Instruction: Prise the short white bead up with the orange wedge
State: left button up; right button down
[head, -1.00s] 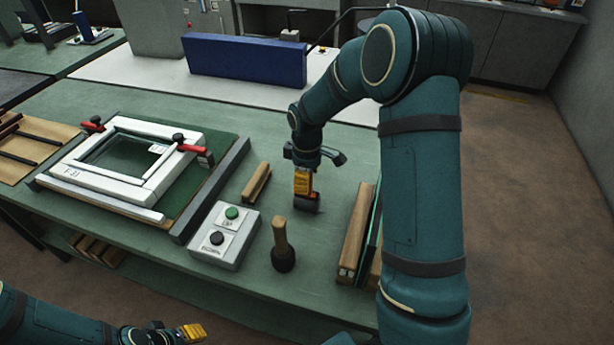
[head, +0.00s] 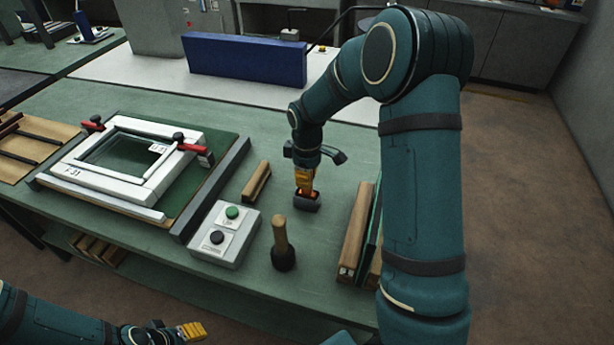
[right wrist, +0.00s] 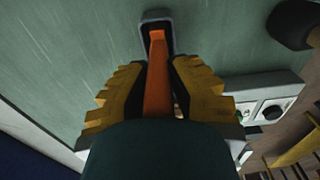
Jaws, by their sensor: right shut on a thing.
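My right gripper (head: 305,184) is shut on the orange wedge (right wrist: 158,80). The wedge points down at a small dark grey holder (head: 307,203) on the green bench; the holder also shows in the right wrist view (right wrist: 146,24). The wedge's far end overlaps the holder's opening; I cannot tell how deep it sits. The white frame (head: 70,173), marked F-31, lies clamped at the left, well apart from the right gripper. White strips edge its opening, but I cannot tell which is the short bead. My left gripper (head: 192,331) is low at the front; its finger gap is unclear.
Red clamps (head: 203,156) stand up from the frame. A wooden block (head: 256,182), a grey button box (head: 225,235) and a mallet (head: 282,245) lie between frame and right arm. A wooden rack (head: 356,230) stands right of the holder. The bench behind the holder is clear.

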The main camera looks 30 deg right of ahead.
jog(key=shift+r+p, duration=2.55)
jog(key=shift+r, duration=0.95)
